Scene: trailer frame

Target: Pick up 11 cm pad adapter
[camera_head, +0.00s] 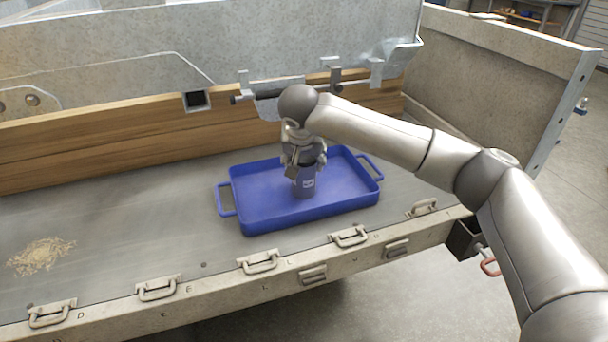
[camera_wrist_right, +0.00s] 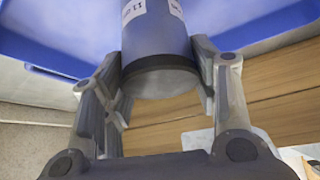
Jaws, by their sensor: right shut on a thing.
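The pad adapter (camera_head: 304,184) is a short blue-grey cylinder with a white label. In the head view it is upright over the middle of the blue tray (camera_head: 262,222); whether it touches the tray floor I cannot tell. My right gripper (camera_head: 303,163) comes from above and is shut on its upper part. My left gripper is not in view.
The tray has a handle at each end and lies on the grey trailer bed (camera_head: 150,225). Wooden boards (camera_head: 110,148) and a metal wall stand behind it. Latch handles (camera_head: 258,262) line the front edge. A pile of shavings (camera_head: 40,256) lies at the left. The bed between is clear.

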